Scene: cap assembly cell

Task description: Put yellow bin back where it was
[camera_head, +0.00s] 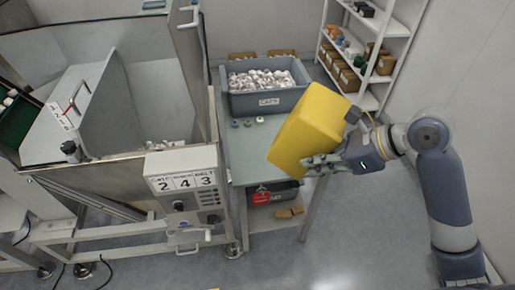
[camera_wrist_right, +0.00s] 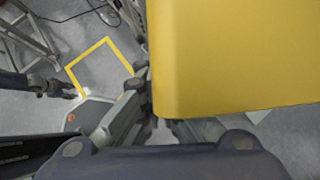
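The yellow bin (camera_head: 308,128) is held up in the air, tilted, in front of the shelf and beside the right end of the work table (camera_head: 252,160). My right gripper (camera_head: 322,163) is closed on the bin's lower right edge. In the right wrist view the bin (camera_wrist_right: 235,55) fills the upper right, and the right gripper's fingers (camera_wrist_right: 155,122) meet its near edge. A yellow outlined square (camera_wrist_right: 105,62) is marked on the floor there. A dark gripper-like part (camera_wrist_right: 58,88), seemingly my left gripper, shows small at the left; its fingers are unclear.
A grey bin of white caps (camera_head: 268,103) stands on the table, with small coloured caps before it. A shelf rack (camera_head: 395,30) with boxes stands behind. The machine with its control panel (camera_head: 185,185) fills the left. Floor (camera_head: 365,225) at lower right is clear.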

